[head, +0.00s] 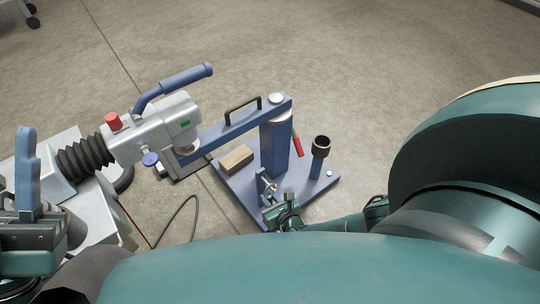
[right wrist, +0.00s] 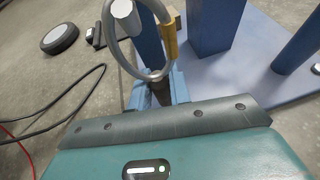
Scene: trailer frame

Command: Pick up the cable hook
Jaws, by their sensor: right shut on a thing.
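The cable hook (right wrist: 112,45) is a grey, curved metal loop that fills the upper middle of the right wrist view. A yellow piece (right wrist: 168,38) shows at the loop's right side. My right gripper (right wrist: 159,92) is shut on the hook's lower end, between its blue fingers. In the head view my right gripper (head: 269,198) is small, at the front edge of the blue base plate, and the hook is hard to make out there. My left gripper (head: 27,170) is at the left edge with its blue fingers pointing up; the gap between them does not show.
The blue base plate (head: 229,190) carries a thick blue post (head: 274,150), a short post with a dark cup (head: 321,146) and a wooden block (head: 236,158). A grey coupling head (head: 160,130) with a blue handle stands left. A dark cable (head: 186,205) lies on the floor.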

